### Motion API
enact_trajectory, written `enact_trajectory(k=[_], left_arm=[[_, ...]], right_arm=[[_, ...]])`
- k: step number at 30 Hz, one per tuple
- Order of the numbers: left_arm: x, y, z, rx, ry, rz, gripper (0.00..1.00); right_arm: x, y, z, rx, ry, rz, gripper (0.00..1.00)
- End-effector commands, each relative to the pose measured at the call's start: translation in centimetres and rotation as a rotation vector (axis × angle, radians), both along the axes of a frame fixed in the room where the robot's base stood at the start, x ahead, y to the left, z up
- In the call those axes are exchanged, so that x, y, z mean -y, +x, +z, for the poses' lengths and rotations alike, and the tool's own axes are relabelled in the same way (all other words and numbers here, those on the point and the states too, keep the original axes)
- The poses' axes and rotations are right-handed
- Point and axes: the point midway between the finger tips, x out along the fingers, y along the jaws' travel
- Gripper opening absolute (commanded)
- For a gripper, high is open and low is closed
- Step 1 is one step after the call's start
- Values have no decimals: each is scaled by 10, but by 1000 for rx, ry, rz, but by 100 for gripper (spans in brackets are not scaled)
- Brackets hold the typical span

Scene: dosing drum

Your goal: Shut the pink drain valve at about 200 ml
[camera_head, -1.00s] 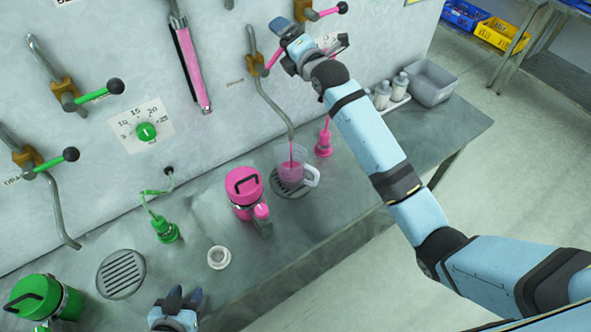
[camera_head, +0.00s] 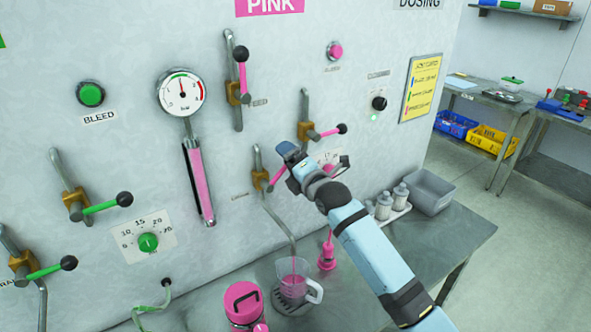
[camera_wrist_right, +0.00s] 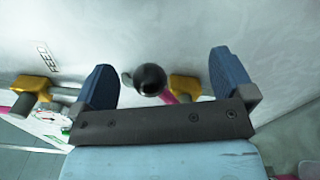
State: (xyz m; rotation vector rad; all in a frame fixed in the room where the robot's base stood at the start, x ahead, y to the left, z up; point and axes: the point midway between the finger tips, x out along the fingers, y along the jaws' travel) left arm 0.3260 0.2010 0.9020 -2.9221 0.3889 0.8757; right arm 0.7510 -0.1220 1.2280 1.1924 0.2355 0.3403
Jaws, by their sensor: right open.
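The pink drain valve is a brass body (camera_head: 260,181) on the wall with a pink lever (camera_head: 278,178) slanting up to the right. My right gripper (camera_head: 314,160) is open at the lever's end and hides its knob in the head view. In the right wrist view the black knob (camera_wrist_right: 150,79) and part of the pink lever (camera_wrist_right: 172,98) show between the spread fingers of the right gripper (camera_wrist_right: 164,82). A clear jug (camera_head: 294,281) stands under the valve's spout, with pink liquid in it and a pink stream entering. Its scale is unreadable. My left gripper is out of view.
Another pink-levered valve (camera_head: 307,132) sits just above my right gripper. A pink canister (camera_head: 244,303) stands left of the jug.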

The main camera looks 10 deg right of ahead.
Motion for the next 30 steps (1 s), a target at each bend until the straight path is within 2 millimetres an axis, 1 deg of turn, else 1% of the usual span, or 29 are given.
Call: enact_trajectory(k=[23,30], left_arm=[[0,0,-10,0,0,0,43],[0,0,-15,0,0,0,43]], right_arm=[[13,5,-23,1,-2,0,100],[17,7,-33,0,-3,0,100]])
